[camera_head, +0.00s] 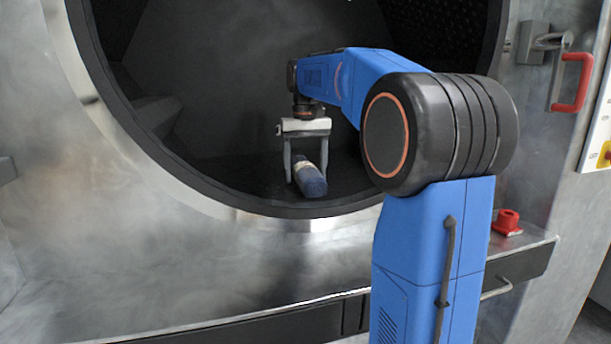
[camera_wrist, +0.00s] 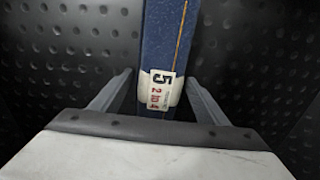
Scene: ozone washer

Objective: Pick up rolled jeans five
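The rolled jeans (camera_head: 311,181) are a dark blue roll with a pale band, lying on the floor of the washer drum near its front rim. In the wrist view the blue roll (camera_wrist: 164,40) runs up the middle of the picture, with a white label (camera_wrist: 158,90) that reads 5. My gripper (camera_head: 307,172) points down over the roll with its two fingers apart. In the wrist view one finger of my gripper (camera_wrist: 157,93) is on each side of the labelled band, with gaps showing between fingers and roll. The fingertips' exact height is hard to tell.
The round drum opening has a thick dark rim (camera_head: 215,190) around my arm. The perforated drum wall (camera_wrist: 70,45) shows on both sides of the roll.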

